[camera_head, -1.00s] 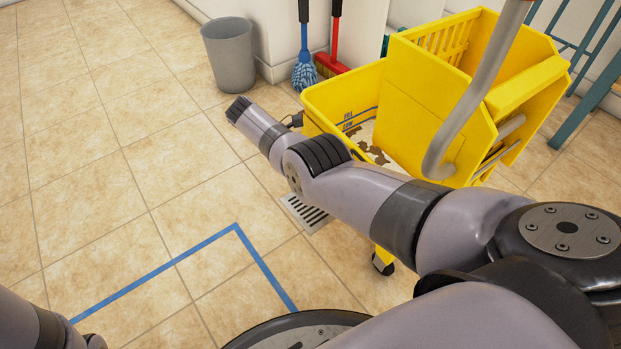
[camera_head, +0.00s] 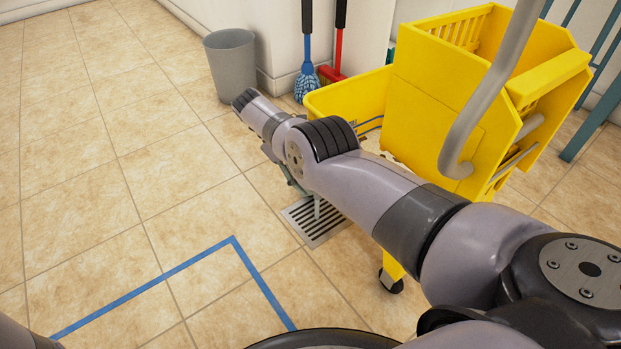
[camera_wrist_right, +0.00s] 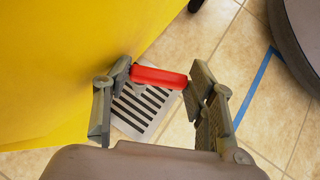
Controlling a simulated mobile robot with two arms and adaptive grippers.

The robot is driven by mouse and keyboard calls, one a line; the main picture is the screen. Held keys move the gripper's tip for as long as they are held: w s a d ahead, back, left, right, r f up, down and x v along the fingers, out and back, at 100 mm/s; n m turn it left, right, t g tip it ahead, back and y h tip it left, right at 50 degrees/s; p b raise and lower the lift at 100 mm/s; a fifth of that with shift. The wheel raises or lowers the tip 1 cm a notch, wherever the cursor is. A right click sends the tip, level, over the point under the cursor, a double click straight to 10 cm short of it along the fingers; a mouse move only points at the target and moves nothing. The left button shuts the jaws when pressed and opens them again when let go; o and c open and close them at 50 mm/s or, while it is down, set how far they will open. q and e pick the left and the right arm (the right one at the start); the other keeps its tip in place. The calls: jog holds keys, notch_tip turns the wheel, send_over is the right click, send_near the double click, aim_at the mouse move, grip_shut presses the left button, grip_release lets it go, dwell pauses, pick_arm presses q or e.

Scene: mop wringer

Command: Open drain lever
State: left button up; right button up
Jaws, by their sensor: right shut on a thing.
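The red drain lever (camera_wrist_right: 158,77) shows in the right wrist view, next to the yellow mop bucket (camera_wrist_right: 60,60). My right gripper (camera_wrist_right: 163,81) is shut on this lever, with one finger at each end of its visible part. In the head view the yellow bucket (camera_head: 345,97) stands at the upper right. My right arm crosses in front of it, and only grey parts of the right gripper (camera_head: 303,190) show below the wrist. The lever is hidden there. My left gripper is out of view.
A floor drain grate (camera_head: 318,220) lies below the gripper and also shows in the right wrist view (camera_wrist_right: 143,110). A grey bin (camera_head: 230,65), a blue mop (camera_head: 307,85) and a red broom (camera_head: 332,74) stand behind. Blue tape (camera_head: 262,280) marks the open floor.

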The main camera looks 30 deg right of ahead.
dwell(0.3)
jog(key=o, duration=1.1)
jog(key=shift+o, duration=0.2)
